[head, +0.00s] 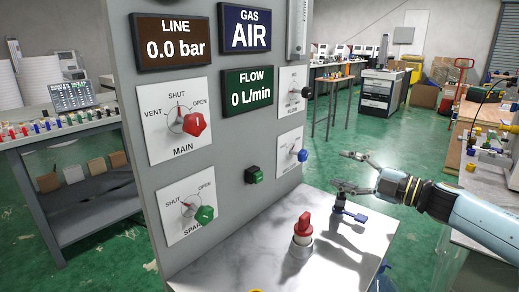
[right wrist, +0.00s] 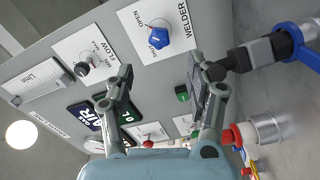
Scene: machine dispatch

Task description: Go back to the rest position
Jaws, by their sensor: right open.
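My right gripper (head: 343,171) reaches in from the right in the head view, in front of the panel's right side and above the metal bench. Its two fingers are spread apart with nothing between them. In the right wrist view the same gripper (right wrist: 160,72) is open and empty, facing the grey panel (right wrist: 215,20). The blue WELDER knob (right wrist: 159,38) shows beyond the gap between the fingers, apart from them. My left gripper is not in view.
The bench (head: 240,258) carries a red-handled valve (head: 303,228) and a blue-handled fitting (head: 350,212) below my right gripper. The panel bears a red MAIN knob (head: 194,124), a green SPARE knob (head: 205,214) and displays reading LINE 0.0 bar (head: 175,40) and FLOW 0 L/min (head: 248,92).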

